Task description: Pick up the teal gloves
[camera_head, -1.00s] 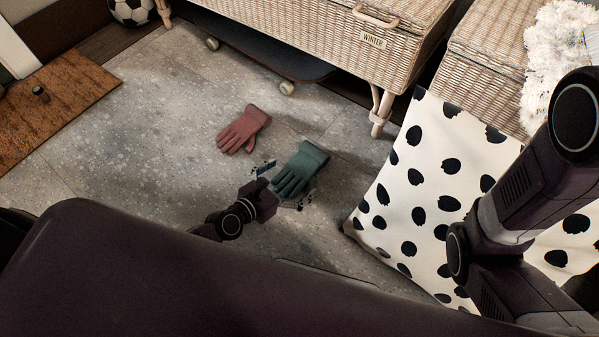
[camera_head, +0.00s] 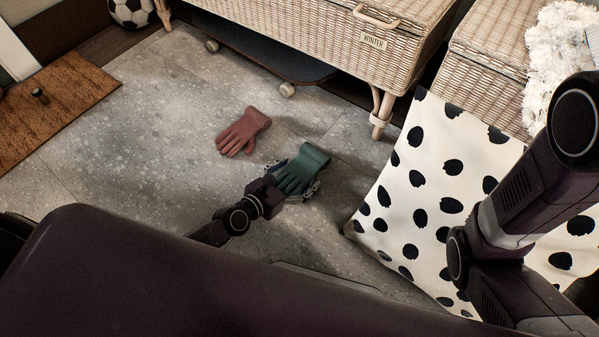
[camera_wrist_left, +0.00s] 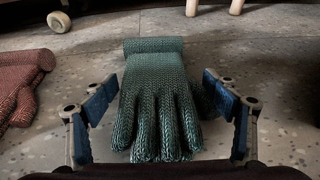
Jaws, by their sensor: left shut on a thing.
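The teal gloves (camera_head: 310,160) lie on the grey stone floor in the middle of the head view, cuff pointing away to the upper right. They fill the middle of the left wrist view (camera_wrist_left: 155,75), fingers towards the camera. My left gripper (camera_head: 296,178) is down at the gloves with one finger on each side of them, shut on them. In the left wrist view the blue finger pads flank the glove fingers and thumb, and the gloves still appear to rest on the floor. My right gripper is not in view; only my right arm shows at the right.
Pink gloves (camera_head: 243,131) lie just left of the teal ones. A spotted cushion (camera_head: 400,215) is to the right. A wicker basket bench (camera_head: 320,35) with legs stands behind, a dark wheeled board (camera_head: 255,48) under it. A brown doormat (camera_head: 60,100) lies left. Floor between is clear.

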